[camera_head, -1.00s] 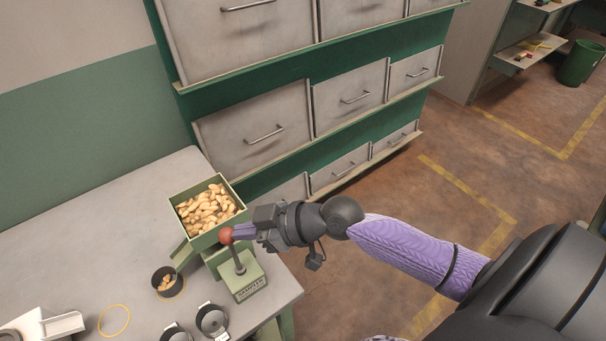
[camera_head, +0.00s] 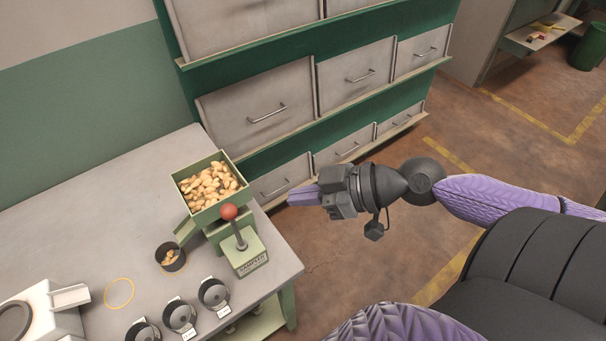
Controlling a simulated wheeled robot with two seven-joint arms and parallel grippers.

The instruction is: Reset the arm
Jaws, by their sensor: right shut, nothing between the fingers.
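My right gripper (camera_head: 294,196) is shut and empty. It is in the air to the right of the green nut hopper (camera_head: 188,190), apart from it. The hopper is filled with nuts (camera_head: 210,186). A lever with a red ball knob (camera_head: 229,212) stands upright on a green labelled base (camera_head: 247,262) in front of the hopper; the gripper does not touch it. A dark cup (camera_head: 180,264) with a few nuts stands under the hopper's chute. My left gripper is out of view.
Several dark cups (camera_head: 213,293) with small labels stand at the table's front edge. A yellow ring (camera_head: 119,293) lies on the table (camera_head: 80,240), beside a white device (camera_head: 45,310) at the left. Grey drawers (camera_head: 265,105) stand behind. The floor right of the table is open.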

